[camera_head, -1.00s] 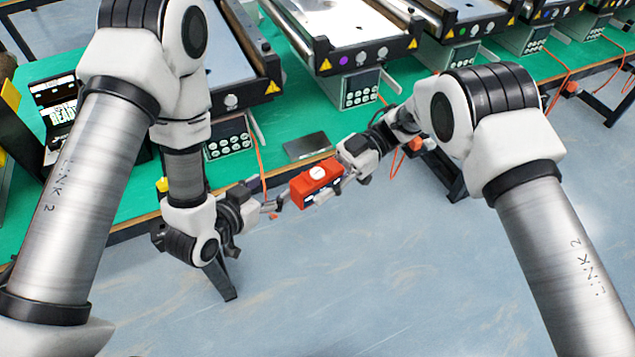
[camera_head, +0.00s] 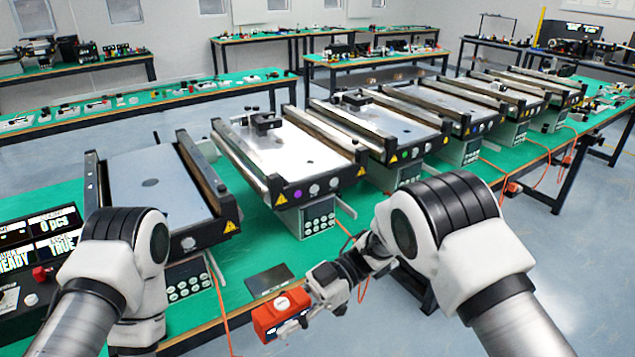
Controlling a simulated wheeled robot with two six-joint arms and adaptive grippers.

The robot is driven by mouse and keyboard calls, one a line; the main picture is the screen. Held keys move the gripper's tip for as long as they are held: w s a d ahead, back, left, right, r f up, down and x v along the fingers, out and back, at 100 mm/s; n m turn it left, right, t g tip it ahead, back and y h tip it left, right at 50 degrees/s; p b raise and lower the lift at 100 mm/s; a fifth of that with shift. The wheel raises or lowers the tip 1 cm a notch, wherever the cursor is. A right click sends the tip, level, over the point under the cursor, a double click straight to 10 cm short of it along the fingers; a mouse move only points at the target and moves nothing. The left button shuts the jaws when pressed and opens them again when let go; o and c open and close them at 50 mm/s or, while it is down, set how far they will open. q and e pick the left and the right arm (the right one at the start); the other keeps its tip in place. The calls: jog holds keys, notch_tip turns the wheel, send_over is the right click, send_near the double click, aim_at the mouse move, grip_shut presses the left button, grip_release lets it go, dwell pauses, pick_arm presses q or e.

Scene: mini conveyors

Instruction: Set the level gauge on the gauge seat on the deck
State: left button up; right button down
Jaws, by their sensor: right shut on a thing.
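The level gauge (camera_head: 279,317) is a red-orange box with a small white round face on top. My right gripper (camera_head: 312,304) is shut on its right end and holds it up in front of the table's front edge. My left arm shows at the lower left, but its gripper is outside the picture. The nearest left deck (camera_head: 140,170) is a grey plate with a dark round spot. The bright deck (camera_head: 285,150) to its right has a black bracket (camera_head: 262,122) and a small dark spot. I cannot tell which feature is the gauge seat.
A dark flat plate (camera_head: 269,281) lies on the green table (camera_head: 240,262) near its front edge. Keypad boxes (camera_head: 306,220) stand below the conveyors, with orange cables hanging. More conveyors (camera_head: 470,105) run to the right. Display screens (camera_head: 40,235) stand at the left.

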aim_at(283, 295)
jog(key=w+m+t+y, duration=0.1)
jog(key=m+t, duration=0.1)
jog(key=w+r+m+t, duration=0.1)
jog(key=t, duration=0.1)
jog(key=w+r+m+t+y, duration=0.1)
jog(key=m+t, duration=0.1)
jog(key=shift+r+m+t+y, duration=0.2)
jog(key=shift+m+t+y, duration=0.1)
jog(key=shift+t, duration=0.1)
jog(key=w+d+f+m+t+h, duration=0.35)
jog(key=w+d+m+t, duration=0.25)
jog(key=d+m+t, duration=0.6)
jog(key=s+d+f+m+t+h, duration=0.1)
jog(key=d+f+m+t+h, duration=0.2)
jog(key=d+h, duration=0.35)
jog(key=s+d+f+m+t+h, duration=0.1)
jog(key=d+m+t+h, duration=0.3)
jog(key=d, duration=0.4)
jog(key=s+f+h, duration=0.1)
jog(key=s+f, duration=0.3)
jog(key=shift+f+m+g, duration=0.3)
jog(key=shift+g, duration=0.1)
jog(key=shift+d, duration=0.15)
